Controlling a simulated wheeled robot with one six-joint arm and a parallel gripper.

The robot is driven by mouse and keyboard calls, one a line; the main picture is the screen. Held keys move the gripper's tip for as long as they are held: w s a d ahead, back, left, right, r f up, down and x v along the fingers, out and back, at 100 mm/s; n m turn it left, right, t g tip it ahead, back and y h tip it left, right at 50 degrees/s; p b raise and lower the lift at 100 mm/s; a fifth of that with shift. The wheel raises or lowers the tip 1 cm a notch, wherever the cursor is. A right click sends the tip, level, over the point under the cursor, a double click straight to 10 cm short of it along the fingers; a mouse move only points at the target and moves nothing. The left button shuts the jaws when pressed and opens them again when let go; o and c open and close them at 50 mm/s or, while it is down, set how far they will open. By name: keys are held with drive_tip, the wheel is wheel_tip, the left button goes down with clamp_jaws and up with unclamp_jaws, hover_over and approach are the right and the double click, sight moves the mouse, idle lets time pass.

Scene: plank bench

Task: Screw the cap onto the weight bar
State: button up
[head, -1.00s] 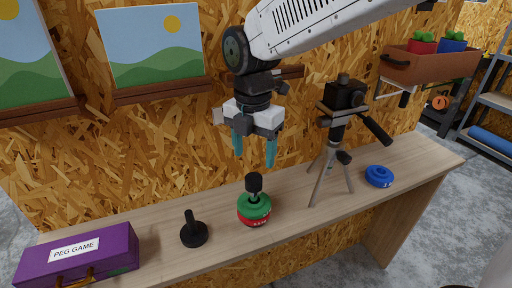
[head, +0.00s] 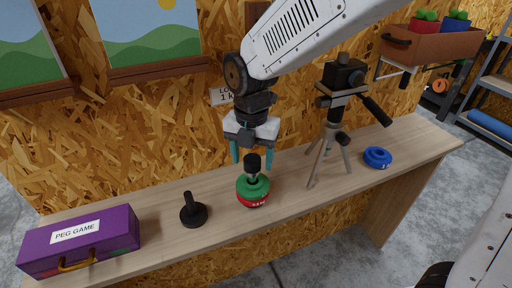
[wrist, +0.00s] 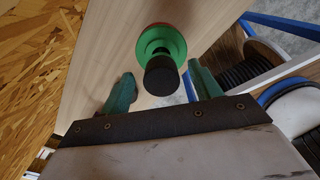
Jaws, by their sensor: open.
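A black cap (head: 252,160) sits at the top of the upright weight bar, above a green plate (head: 253,187) and a red plate (head: 252,203) on the bench. The cap's round end (wrist: 161,76) faces the camera in the wrist view, with the green plate (wrist: 172,38) behind it. I cannot tell how far the cap is screwed on. My gripper (head: 252,157) is open above the weights, its teal fingertips on either side of the cap. The wrist view shows my gripper (wrist: 160,88) with a gap between each finger and the cap.
A black base with a post (head: 193,213) stands left of the weights, and a purple peg game box (head: 82,240) farther left. A tripod with a camera (head: 330,130) stands close on the right. A blue ring (head: 377,157) lies beyond it. Bare bench (head: 300,205) lies in front.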

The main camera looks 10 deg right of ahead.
drive_tip(key=c, duration=1.1)
drive_tip(key=shift+c, duration=0.2)
drive_tip(key=shift+m, duration=1.5)
drive_tip(key=shift+s, duration=0.1)
drive_tip(key=shift+d+m, duration=0.1)
drive_tip(key=shift+m, duration=1.2)
drive_tip(key=o, duration=1.1)
drive_tip(key=shift+s, duration=0.15)
